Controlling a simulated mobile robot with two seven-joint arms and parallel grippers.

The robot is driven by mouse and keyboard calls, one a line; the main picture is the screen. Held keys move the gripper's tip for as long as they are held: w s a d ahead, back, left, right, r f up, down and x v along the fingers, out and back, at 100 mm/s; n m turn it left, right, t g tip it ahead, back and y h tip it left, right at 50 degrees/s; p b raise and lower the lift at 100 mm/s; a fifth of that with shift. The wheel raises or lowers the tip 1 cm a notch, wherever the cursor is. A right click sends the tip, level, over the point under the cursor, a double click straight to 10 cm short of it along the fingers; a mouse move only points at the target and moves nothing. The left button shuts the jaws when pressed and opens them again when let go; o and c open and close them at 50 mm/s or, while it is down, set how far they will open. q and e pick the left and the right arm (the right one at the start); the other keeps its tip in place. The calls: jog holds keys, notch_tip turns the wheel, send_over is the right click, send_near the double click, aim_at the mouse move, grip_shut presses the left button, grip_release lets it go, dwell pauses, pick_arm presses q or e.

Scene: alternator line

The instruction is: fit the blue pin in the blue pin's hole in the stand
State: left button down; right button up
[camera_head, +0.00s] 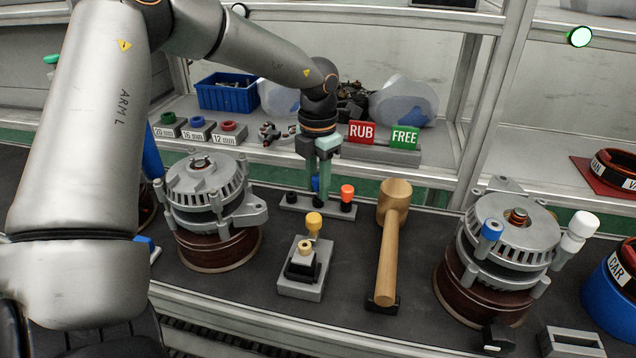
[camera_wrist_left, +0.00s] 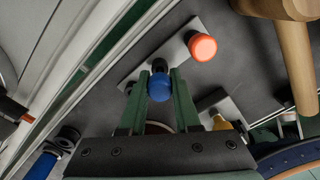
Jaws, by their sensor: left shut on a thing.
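My left gripper (camera_head: 319,197) is shut on the blue pin (camera_head: 315,183), over the middle of the stand. In the left wrist view the blue pin's round head (camera_wrist_left: 160,88) shows between the two green fingers (camera_wrist_left: 160,78). The stand (camera_head: 290,205) is a low grey bar on the dark bench, and it also shows in the left wrist view (camera_wrist_left: 153,52). An orange pin (camera_head: 347,191) stands upright at its right end. The fingers and the pin's head hide the pin's lower end and the hole under it, so I cannot tell how deep it sits. My right gripper is not in view.
An alternator (camera_head: 205,185) stands left of the stand, another (camera_head: 510,240) at the right. A mallet (camera_head: 390,235) and a grey block with yellow-topped part (camera_head: 305,280) lie nearer.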

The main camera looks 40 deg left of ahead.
pick_arm(q)
jog(key=shift+f, duration=0.2)
jog(key=shift+f+b, duration=0.4)
jog(key=shift+b, duration=0.15)
jog(key=shift+f+b, duration=0.3)
jog(key=c, duration=0.5)
grip_release()
jog(key=shift+c, duration=0.2)
